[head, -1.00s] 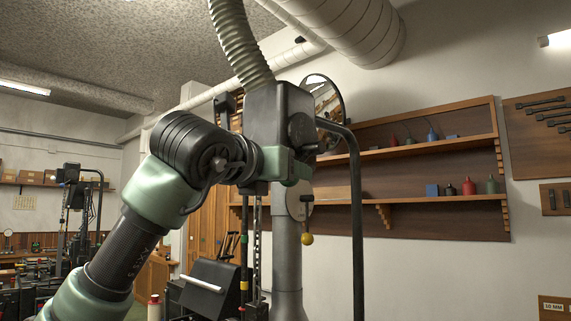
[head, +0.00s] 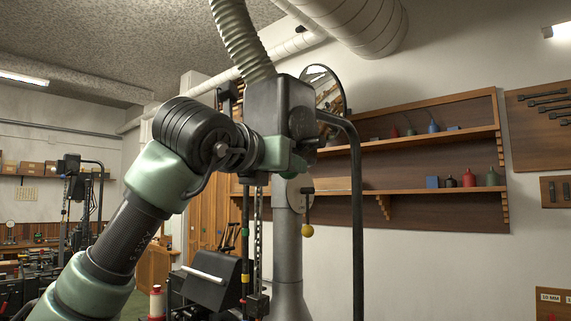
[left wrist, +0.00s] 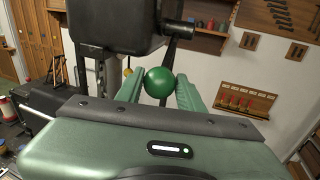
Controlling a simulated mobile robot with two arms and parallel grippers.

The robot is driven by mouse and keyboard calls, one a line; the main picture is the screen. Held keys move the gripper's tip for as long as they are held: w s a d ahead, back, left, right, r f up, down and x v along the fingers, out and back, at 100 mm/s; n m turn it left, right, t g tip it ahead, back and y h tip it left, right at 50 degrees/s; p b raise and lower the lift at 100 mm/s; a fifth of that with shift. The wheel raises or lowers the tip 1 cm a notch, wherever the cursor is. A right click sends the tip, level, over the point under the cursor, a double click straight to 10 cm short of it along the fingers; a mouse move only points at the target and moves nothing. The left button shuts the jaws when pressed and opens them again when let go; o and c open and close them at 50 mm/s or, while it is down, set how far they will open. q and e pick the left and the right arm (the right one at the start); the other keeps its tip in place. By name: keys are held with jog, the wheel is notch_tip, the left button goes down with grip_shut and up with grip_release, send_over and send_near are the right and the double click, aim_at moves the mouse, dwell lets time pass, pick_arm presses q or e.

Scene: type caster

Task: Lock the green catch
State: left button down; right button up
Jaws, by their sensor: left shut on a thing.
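The green catch shows its round green ball knob (left wrist: 158,82) in the left wrist view, between the two green fingers of my left gripper (left wrist: 159,88). The gripper is shut on the knob. Behind and above it is a black machine housing (left wrist: 112,22), also in the head view (head: 280,108). In the head view my left arm reaches up from the lower left, and my left gripper (head: 290,160) is at the housing's lower front. The rest of the catch cannot be made out. My right gripper is not in view.
A lever with a yellow ball (head: 307,231) hangs beside a grey column (head: 287,250). A dark bent pipe (head: 356,220) runs down right of the housing. A ribbed hose (head: 242,40) rises above it. Wooden shelves (head: 440,195) hold cans on the wall.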

pick_arm(q)
jog(key=shift+s+a+r+m+g+y+p, duration=0.2)
jog(key=shift+r+g+y+p, duration=0.25)
jog(key=shift+r+g+p, duration=0.95)
jog(key=shift+s+a+r+m+g+y+p, duration=0.1)
jog(key=shift+s+r+m+g+y+p, duration=0.3)
jog(key=shift+p, duration=1.75)
jog(key=shift+s+a+r+m+g+y+p, duration=0.15)
jog(key=shift+r+g+y+p, duration=0.3)
jog(key=shift+r+g+p, duration=1)
jog(key=shift+w+f+t+p, duration=0.1)
jog(key=shift+f+t+p, duration=0.05)
jog(key=shift+t+p, duration=0.2)
jog(key=c, duration=0.9)
grip_release()
jog(key=shift+c, duration=0.2)
jog(key=shift+o, duration=0.2)
